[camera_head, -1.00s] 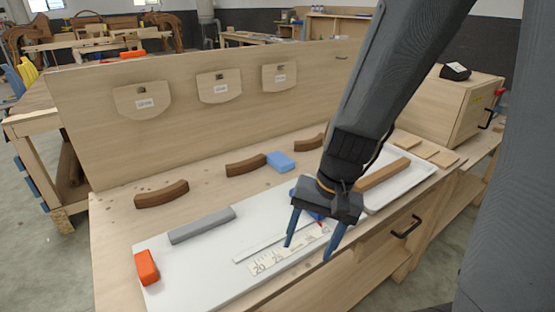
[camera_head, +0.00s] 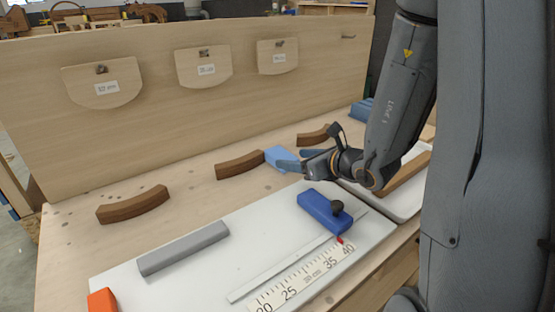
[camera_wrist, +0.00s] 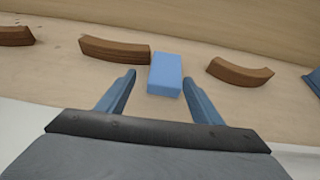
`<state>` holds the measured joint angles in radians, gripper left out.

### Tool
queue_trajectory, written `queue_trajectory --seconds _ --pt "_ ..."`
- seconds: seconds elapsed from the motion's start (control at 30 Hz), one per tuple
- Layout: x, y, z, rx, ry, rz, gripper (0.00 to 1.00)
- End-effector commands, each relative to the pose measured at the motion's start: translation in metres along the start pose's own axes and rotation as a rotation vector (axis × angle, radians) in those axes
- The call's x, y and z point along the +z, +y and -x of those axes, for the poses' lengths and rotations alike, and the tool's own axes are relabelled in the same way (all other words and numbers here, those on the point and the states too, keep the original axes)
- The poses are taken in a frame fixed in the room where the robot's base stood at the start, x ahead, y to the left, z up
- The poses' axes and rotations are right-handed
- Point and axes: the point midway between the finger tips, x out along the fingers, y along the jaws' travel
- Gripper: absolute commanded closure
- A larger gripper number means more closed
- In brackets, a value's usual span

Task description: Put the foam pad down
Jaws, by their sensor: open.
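The light blue foam pad (camera_head: 277,154) lies flat on the wooden bench, between two brown curved pieces. In the wrist view the pad (camera_wrist: 166,73) lies ahead, with its near end between my open fingertips. My gripper (camera_head: 301,161) is low over the bench at the pad's right end, its fingers pointing toward it. The wrist view shows the gripper (camera_wrist: 159,77) with a gap on the pad's left side and a finger close by its right side. Whether that finger touches the pad I cannot tell.
Brown curved pieces (camera_head: 239,165) flank the pad, and an upright board (camera_head: 180,120) stands behind. In front is a white plate (camera_head: 200,280) with a grey bar (camera_head: 183,247), a dark blue stop (camera_head: 325,209), a ruler and an orange block (camera_head: 102,301). A white tray (camera_head: 405,203) is right.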

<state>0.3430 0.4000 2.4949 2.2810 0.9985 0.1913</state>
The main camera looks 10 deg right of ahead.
Motion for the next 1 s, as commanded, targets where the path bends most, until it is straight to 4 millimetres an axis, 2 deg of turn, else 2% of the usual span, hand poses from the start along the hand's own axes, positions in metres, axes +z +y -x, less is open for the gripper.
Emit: queue_trajectory --seconds 0.1,0.47,0.73,1.0 --pt "-0.001 -0.008 -0.004 -0.026 -0.009 -0.023 0.40" --pt "0.001 -0.010 -0.037 -0.026 -0.009 -0.023 0.40" --pt "0.003 -0.011 -0.072 -0.026 -0.009 -0.023 0.40" --pt "0.002 -0.012 -0.079 -0.027 -0.009 -0.023 0.40"
